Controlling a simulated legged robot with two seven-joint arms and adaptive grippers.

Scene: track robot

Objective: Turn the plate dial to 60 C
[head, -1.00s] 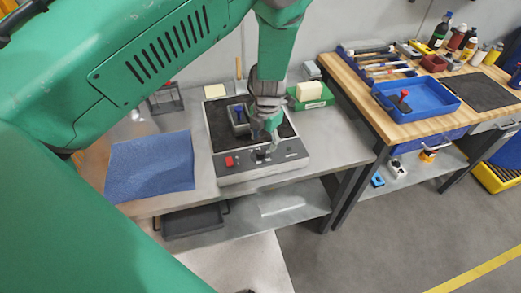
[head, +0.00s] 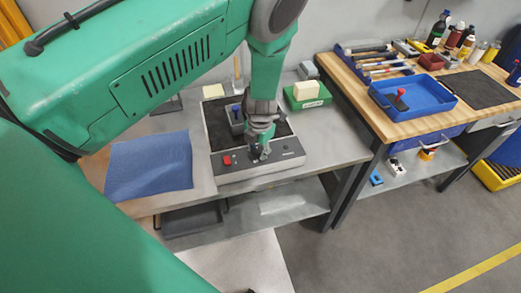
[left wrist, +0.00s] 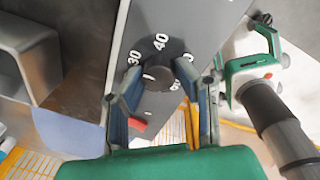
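The hot plate (head: 240,173) stands on the grey bench with its sloped front panel facing me. The black dial (left wrist: 166,73) shows in the left wrist view, with the numbers 30 and 40 beside it; other numbers are partly hidden. A small white mark shows on the dial, but I cannot tell the exact setting. My left gripper (left wrist: 164,92) is open, pointing down at the panel, with one finger on each side of the dial. I cannot tell whether the fingers touch it. In the head view the gripper (head: 260,150) hides the dial.
A red switch (head: 227,160) is left of the dial. A grey container (head: 235,120) stands on the plate top, behind the gripper. A blue cloth (head: 150,165) lies left, a green box (head: 307,95) right. A wooden bench (head: 372,105) with a blue tray is further right.

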